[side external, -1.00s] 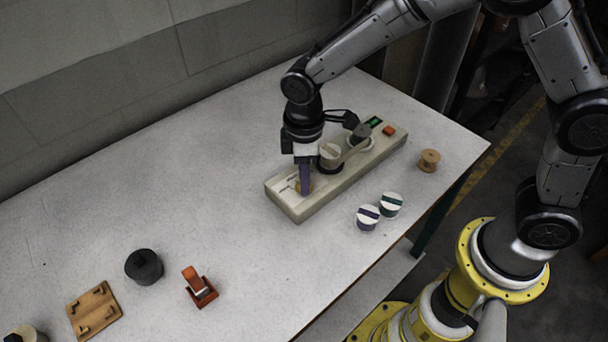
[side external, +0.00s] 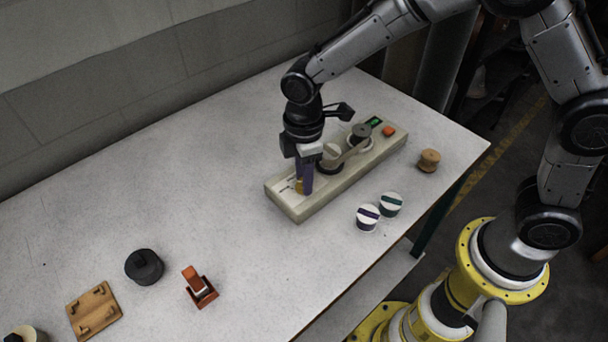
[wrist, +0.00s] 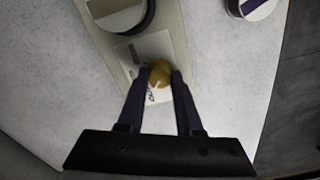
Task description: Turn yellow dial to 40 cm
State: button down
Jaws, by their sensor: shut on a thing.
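The yellow dial (wrist: 159,75) sits on a white marked plate near the front-left end of the press base (side external: 300,212). In the side view only a sliver of the dial (side external: 299,187) shows beside the purple fingers. My gripper (wrist: 160,78) points down over the dial, and its two purple fingers are shut on the dial's sides. In the side view my gripper (side external: 304,188) is at the same end of the base. The scale's marks are partly hidden and too small to read.
On the base stand a round white-topped part with an arm (side external: 330,157), a green display (side external: 374,121) and an orange button (side external: 389,131). Two striped white-topped cylinders (side external: 367,217) and a wooden spool (side external: 429,160) stand nearby. A dark cylinder (side external: 144,266), wooden plate (side external: 94,310) and orange stand (side external: 199,288) lie far left.

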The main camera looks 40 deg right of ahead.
jog(key=c, duration=0.6)
grip_release()
notch_tip(320, 180, up, 14)
jog(key=shift+d, duration=0.1)
jog(key=s+d+r+m+t, duration=0.45)
jog(key=s+d+r, duration=0.5)
jog(key=d, duration=0.35)
jog(key=s+d+f+m, duration=0.1)
jog(key=s+f+m, duration=0.1)
jog(key=s+m, duration=0.1)
jog(key=s+d+f+m, duration=0.1)
jog(key=s+f+m, duration=0.1)
jog(key=s+m, duration=0.1)
jog(key=s+d+f+m+t, duration=0.1)
jog(key=s+d+f+m, duration=0.1)
jog(key=s, duration=0.3)
jog(key=shift+m, duration=0.65)
